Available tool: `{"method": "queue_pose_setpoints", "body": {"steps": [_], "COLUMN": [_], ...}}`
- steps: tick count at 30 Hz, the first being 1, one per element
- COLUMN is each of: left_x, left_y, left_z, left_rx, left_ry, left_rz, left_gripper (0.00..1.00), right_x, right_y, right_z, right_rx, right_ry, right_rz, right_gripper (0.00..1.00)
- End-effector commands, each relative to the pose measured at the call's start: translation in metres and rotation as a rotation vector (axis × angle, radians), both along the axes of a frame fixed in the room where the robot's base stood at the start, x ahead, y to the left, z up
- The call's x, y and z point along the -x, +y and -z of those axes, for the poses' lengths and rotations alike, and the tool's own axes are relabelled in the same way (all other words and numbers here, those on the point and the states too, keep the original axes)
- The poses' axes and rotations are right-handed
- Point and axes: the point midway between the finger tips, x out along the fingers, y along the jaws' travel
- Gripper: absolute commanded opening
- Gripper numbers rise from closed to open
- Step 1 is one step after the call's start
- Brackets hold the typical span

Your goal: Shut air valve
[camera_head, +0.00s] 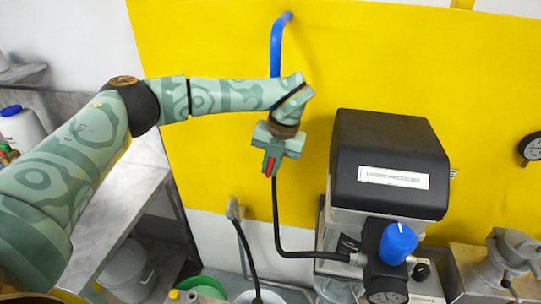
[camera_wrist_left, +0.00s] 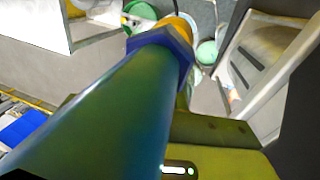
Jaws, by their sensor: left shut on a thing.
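The blue air pipe (camera_head: 276,50) comes down the yellow wall behind my left wrist. My left gripper (camera_head: 270,167) is at its lower end, pointing down and shut on a small red part (camera_head: 270,163), which looks like the air valve's handle. The gripper hides most of the valve. In the left wrist view the pipe (camera_wrist_left: 105,110) fills the middle, with a blue hex nut (camera_wrist_left: 163,42) and a yellow-orange fitting (camera_wrist_left: 183,28) beyond it. The handle's angle is hard to tell. My right gripper is not in view.
A black hose (camera_head: 277,215) runs down from the valve to the machine with the black cover (camera_head: 388,160). A blue knob (camera_head: 397,243) and gauge (camera_head: 386,285) sit on its front. A metal table (camera_head: 120,215) stands at left.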

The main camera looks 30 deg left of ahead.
Motion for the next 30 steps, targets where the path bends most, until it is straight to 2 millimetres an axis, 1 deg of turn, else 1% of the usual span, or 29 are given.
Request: {"method": "queue_pose_setpoints", "body": {"steps": [1, 9, 18, 30], "left_x": [-0.001, -0.001, -0.002, -0.002], "left_y": [-0.001, -0.002, -0.002, -0.001], "left_z": [-0.007, -0.005, -0.003, -0.002], "left_rx": [-0.037, -0.224, -0.351, -0.384], "left_ry": [0.006, 0.053, 0.084, 0.093], "left_rz": [0.003, 0.001, 0.001, 0.0], "left_gripper": [0.0, 0.0, 0.0, 0.0], "right_x": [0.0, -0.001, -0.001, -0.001], "right_y": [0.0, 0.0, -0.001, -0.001], "right_z": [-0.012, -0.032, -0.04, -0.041], "right_rx": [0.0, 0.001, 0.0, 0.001], "right_ry": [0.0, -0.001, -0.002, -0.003], "right_rz": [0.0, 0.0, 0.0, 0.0], "right_gripper": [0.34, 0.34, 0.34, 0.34]}}
